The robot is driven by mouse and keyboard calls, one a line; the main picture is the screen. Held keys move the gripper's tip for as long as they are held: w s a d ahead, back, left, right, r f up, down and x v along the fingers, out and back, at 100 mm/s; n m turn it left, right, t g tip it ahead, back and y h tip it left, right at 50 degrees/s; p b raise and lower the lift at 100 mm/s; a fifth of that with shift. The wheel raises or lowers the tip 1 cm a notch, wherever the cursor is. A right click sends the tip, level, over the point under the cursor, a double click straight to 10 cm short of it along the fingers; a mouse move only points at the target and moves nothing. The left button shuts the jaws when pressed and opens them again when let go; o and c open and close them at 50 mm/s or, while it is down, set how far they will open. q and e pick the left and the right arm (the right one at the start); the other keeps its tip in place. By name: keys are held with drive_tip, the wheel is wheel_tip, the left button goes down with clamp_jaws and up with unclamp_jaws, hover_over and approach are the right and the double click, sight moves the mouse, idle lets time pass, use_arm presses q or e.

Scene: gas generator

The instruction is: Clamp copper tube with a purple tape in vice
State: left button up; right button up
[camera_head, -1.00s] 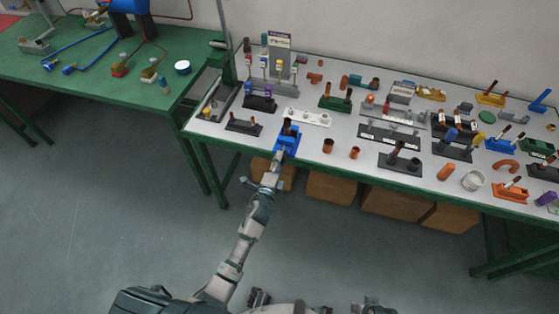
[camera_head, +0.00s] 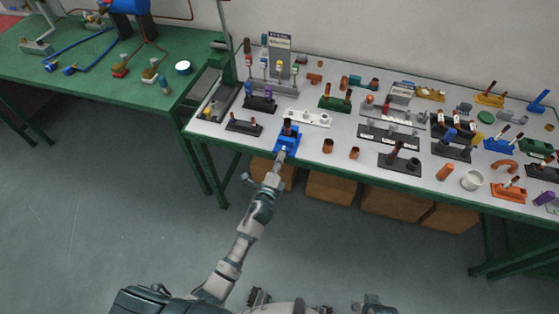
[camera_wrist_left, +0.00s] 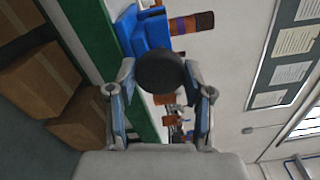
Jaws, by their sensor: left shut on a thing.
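The blue vice (camera_head: 287,142) stands at the front edge of the grey-topped table. The copper tube (camera_head: 287,127) with a dark purple band stands upright at the vice's jaws. In the left wrist view the vice (camera_wrist_left: 147,36) and the tube (camera_wrist_left: 182,25) with its dark band show beyond the fingers. My left gripper (camera_wrist_left: 160,75) is shut on the vice's round black knob (camera_wrist_left: 159,70), with one finger on each side. In the head view my left gripper (camera_head: 279,159) reaches the vice from the front. I cannot tell how tightly the jaws hold the tube. My right gripper is not in view.
Other copper pieces (camera_head: 328,146) stand to the right of the vice. A dark holder (camera_head: 243,126) lies to its left, and a white rack (camera_head: 307,118) is behind it. Cardboard boxes (camera_head: 331,187) sit under the table. A green bench (camera_head: 95,80) is at the left.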

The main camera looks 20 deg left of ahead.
use_arm(q)
drive_tip(key=shift+f, duration=0.25)
drive_tip(key=shift+f+m, duration=0.1)
drive_tip(key=shift+m, duration=1.3)
drive_tip(key=shift+s, duration=0.1)
drive_tip(key=o, duration=1.3)
drive_tip(key=shift+p, duration=0.3)
drive_tip(key=shift+r, duration=0.25)
